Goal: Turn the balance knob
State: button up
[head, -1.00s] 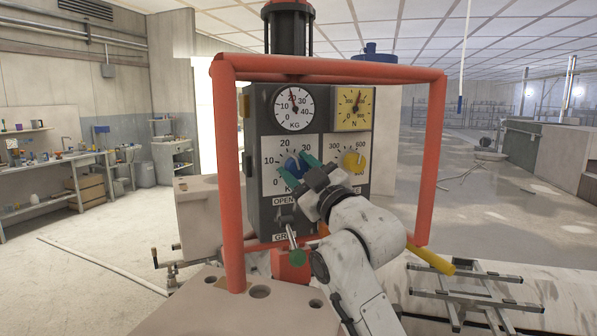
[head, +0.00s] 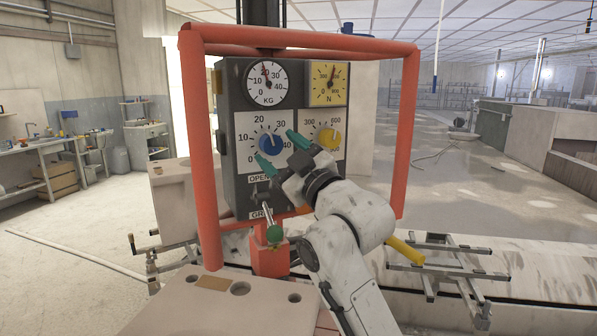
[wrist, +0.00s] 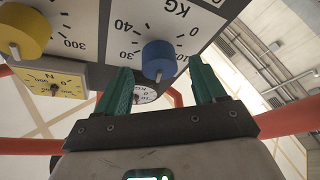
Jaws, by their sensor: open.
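The dark control box (head: 229,130) carries a blue knob (head: 267,144) on a white KG dial at lower left and a yellow knob (head: 327,138) at lower right. I see no label that reads "balance". My gripper (head: 280,152) is open, with its green fingers on either side of the blue knob in the picture. In the wrist view the blue knob (wrist: 159,57) appears between and just beyond the fingertips (wrist: 160,72). I see no clear contact. The knob's white pointer points up and slightly right.
A red tube frame (head: 412,140) surrounds the box, close to my arm. A lever with a green ball (head: 274,231) stands below the dials. A yellow-ended bar (head: 407,250) sticks out at right. Open floor lies beyond at left and right.

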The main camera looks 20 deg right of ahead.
jog(key=b+v, duration=0.1)
jog(key=v, duration=0.7)
jog(key=shift+b, duration=0.3)
dwell(2.2)
